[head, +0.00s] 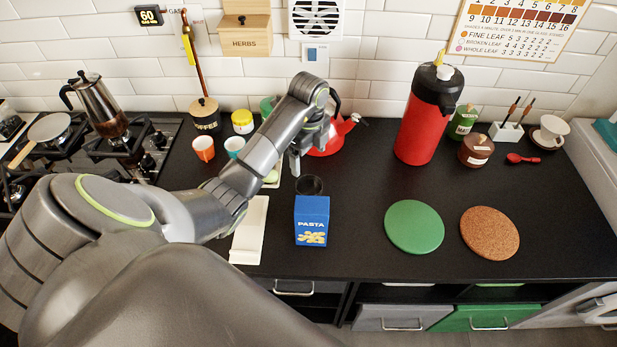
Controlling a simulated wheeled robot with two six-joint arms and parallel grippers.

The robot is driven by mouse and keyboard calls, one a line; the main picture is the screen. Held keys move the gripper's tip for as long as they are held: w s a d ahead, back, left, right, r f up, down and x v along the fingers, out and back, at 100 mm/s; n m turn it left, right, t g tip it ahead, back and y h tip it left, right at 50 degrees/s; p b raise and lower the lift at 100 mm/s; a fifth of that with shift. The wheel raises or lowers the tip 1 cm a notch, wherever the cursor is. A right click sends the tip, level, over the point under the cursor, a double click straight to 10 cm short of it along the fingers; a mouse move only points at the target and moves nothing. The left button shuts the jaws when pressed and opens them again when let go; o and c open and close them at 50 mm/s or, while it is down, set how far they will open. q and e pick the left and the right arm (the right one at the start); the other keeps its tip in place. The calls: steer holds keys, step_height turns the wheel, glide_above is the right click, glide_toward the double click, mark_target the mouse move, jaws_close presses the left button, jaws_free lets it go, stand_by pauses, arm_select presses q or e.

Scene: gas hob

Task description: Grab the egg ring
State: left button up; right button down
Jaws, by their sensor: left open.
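A dark, round, open-topped thing (309,185) stands on the black counter just behind the blue pasta box. It may be the egg ring, but it is too small and dark to be sure, and the box hides its lower front. My left gripper (295,170) points down at the counter, just behind and left of this dark thing and apart from it. It is open, with nothing seen between its fingers. My right gripper is not in view.
The pasta box (312,220) stands close in front. A red kettle (331,138) is behind the gripper, and a white board (249,230) lies left. A red flask (420,127), a green mat (414,227) and a cork mat (489,233) are right. Counter between is bare.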

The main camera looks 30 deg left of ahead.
arm_select(q)
steer(key=b, duration=0.4)
glide_toward(309, 190)
steer(key=shift+w+a+f, duration=0.15)
steer(key=shift+w+f, duration=0.15)
steer(key=shift+f+b, duration=0.35)
steer(key=shift+f, duration=0.2)
steer(key=f, duration=0.3)
steer(key=shift+s+d+f, duration=0.2)
steer(key=shift+s+f, duration=0.1)
steer(key=shift+f, duration=0.5)
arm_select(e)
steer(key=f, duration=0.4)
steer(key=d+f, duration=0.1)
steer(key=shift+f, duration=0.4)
arm_select(q)
steer(key=c, duration=1.1)
steer(key=shift+o, duration=0.2)
